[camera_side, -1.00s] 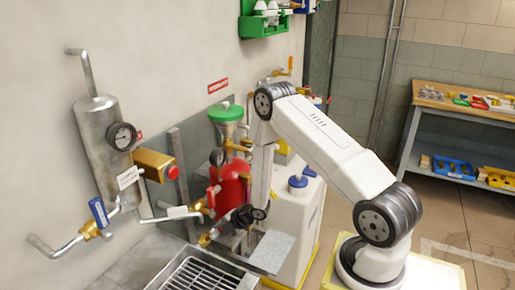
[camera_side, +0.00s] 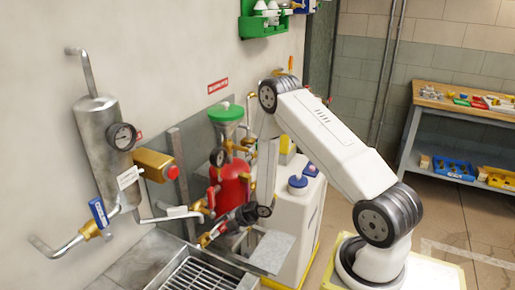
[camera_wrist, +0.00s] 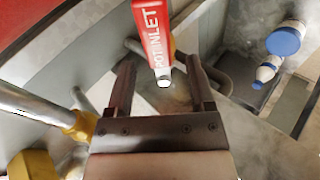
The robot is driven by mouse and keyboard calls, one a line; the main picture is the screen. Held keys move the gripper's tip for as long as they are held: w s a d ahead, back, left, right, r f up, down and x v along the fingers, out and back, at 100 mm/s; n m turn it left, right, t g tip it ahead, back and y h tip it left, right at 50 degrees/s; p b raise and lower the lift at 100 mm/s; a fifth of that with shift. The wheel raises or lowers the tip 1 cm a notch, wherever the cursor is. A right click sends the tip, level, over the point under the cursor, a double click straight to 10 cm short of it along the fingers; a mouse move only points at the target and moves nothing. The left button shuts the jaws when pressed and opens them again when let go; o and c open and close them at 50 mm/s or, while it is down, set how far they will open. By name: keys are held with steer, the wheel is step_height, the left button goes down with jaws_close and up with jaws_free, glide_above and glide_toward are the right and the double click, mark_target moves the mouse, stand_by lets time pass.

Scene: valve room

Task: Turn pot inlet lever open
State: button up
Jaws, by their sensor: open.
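The pot inlet lever (camera_wrist: 152,35) is red with white "POT INLET" lettering and a pale end. In the wrist view it reaches down from the top edge into the gap between my fingers. My gripper (camera_wrist: 161,62) is open, with one finger on each side of the lever and visible space on both sides. In the side view my gripper (camera_side: 216,231) is low in front of the red pot (camera_side: 233,186), beside brass fittings. The lever is small and partly hidden there. The valve body under the lever is out of the wrist view.
A grey pipe with a yellow fitting (camera_wrist: 82,126) lies left of my gripper in the wrist view. Blue-capped white bottles (camera_wrist: 287,38) stand at the right. In the side view, a grated sink (camera_side: 200,274) is below, and a steel cylinder with a gauge (camera_side: 122,136) hangs on the wall.

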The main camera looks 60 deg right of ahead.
steer(key=shift+v, duration=2.9)
steer(key=shift+w, duration=0.1)
steer(key=d, duration=0.2)
steer(key=s+d+y, duration=0.1)
steer(key=shift+d+n+y, duration=0.3)
steer(key=shift+d, duration=0.1)
steer(key=shift+w, duration=0.2)
steer(key=shift+x, duration=3.75)
steer(key=shift+s, duration=0.1)
jaws_close()
